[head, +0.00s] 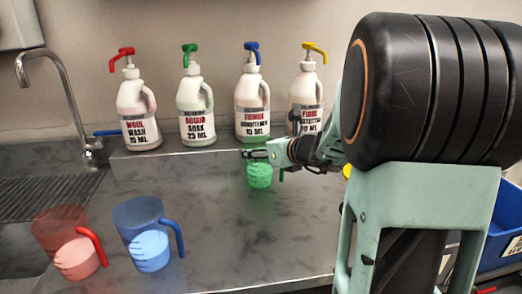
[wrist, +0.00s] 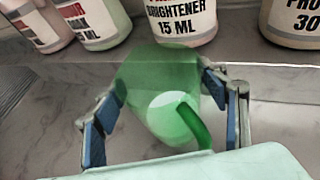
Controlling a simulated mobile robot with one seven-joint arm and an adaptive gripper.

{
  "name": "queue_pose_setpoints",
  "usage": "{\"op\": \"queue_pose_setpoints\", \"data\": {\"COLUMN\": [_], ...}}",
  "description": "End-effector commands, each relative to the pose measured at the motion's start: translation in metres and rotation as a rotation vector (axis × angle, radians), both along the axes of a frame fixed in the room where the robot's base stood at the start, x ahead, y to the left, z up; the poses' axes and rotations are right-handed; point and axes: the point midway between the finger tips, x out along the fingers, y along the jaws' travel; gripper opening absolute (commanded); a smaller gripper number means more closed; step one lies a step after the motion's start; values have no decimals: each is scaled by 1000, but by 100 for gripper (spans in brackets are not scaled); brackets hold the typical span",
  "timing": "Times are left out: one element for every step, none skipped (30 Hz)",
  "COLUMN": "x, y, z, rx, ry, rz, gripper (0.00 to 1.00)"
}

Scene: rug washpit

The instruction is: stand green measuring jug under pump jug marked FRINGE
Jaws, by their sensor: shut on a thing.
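My gripper (head: 268,154) is shut on the green measuring jug (head: 260,175), a see-through cup with a lighter green fill. In the wrist view the jug (wrist: 150,70) is between the two blue-padded fingers (wrist: 160,120), its handle toward me. The jug is in front of the white pump jug marked FRINGE (head: 252,102), which has a blue pump head and stands on the raised ledge. The jug's top overlaps the foot of that pump jug in the head view. I cannot tell whether the jug's base touches the counter.
Pump jugs with red (head: 139,112), green (head: 196,108) and yellow (head: 306,95) heads share the ledge (head: 180,165). A red measuring jug (head: 62,235) and a blue one (head: 140,230) stand on the front left counter. A sink tap (head: 65,85) is left. The middle counter is clear.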

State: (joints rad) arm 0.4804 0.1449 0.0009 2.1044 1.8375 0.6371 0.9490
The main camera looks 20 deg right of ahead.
Motion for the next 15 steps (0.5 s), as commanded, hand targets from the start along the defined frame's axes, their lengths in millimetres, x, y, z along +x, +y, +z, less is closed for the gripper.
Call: {"op": "queue_pose_setpoints", "data": {"x": [0, 0, 0, 0, 0, 0, 0, 0, 0, 0, 0, 0, 0, 0, 0], "y": [0, 0, 0, 0, 0, 0, 0, 0, 0, 0, 0, 0, 0, 0, 0], "z": [-2, -2, -1, -1, -1, -1, -2, -2, -2, -2, -2, -2, -2, -1, 0], "rx": [-1, 0, 0, 0, 0, 0, 0, 0, 0, 0, 0, 0, 0, 0, 0], "ry": [-2, 0, 0, 0, 0, 0, 0, 0, 0, 0, 0, 0, 0, 0, 0], "rz": [0, 0, 0, 0, 0, 0, 0, 0, 0, 0, 0, 0, 0, 0, 0], "gripper": [15, 70, 74, 77, 81, 84, 84, 84, 84, 84, 84, 84, 84, 84, 84]}}
